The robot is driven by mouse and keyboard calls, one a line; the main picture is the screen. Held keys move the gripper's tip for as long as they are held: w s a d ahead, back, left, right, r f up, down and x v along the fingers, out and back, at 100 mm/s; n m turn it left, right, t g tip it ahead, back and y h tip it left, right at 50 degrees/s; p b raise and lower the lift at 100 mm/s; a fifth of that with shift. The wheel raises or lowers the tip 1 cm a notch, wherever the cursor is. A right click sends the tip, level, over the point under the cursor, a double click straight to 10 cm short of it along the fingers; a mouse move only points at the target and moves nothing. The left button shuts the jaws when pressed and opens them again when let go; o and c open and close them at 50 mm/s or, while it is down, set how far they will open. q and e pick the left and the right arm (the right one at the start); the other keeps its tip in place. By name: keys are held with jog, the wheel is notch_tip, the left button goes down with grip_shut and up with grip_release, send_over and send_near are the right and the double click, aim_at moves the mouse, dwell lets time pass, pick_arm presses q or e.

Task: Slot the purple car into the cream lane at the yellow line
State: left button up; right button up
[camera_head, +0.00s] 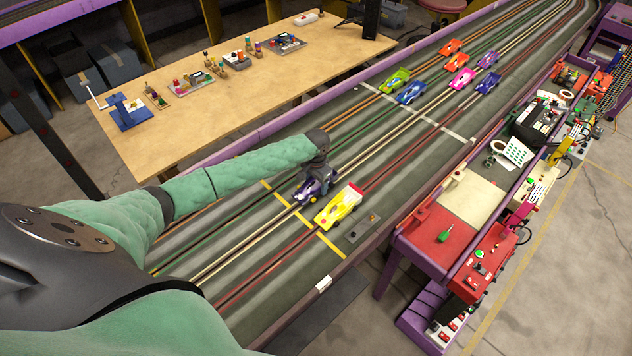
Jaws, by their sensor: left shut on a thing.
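The purple car (312,190) is on the track beside the yellow line (331,244). It is at the cream lane (250,239), which runs diagonally along the track. My left gripper (319,172) comes down from above and is shut on the purple car, hiding part of it. I cannot tell whether the car's underside sits in the slot or is just above it. My right gripper is not in view.
A yellow and white car (338,206) stands close on the right, over the red lane. Several other cars, including a blue one (411,93), stand farther up the track. A wooden table (210,110) is behind, and a cluttered bench (470,205) at right.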

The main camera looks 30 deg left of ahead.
pick_arm(q)
jog(key=shift+f+b, duration=0.4)
jog(key=shift+f, duration=0.7)
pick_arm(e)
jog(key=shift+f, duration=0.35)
pick_arm(q)
jog(key=o, duration=1.2)
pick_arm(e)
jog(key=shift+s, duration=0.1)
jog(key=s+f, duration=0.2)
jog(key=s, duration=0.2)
pick_arm(q)
notch_tip(320, 180, up, 7)
jog(key=b, duration=0.3)
jog(key=shift+r, duration=0.35)
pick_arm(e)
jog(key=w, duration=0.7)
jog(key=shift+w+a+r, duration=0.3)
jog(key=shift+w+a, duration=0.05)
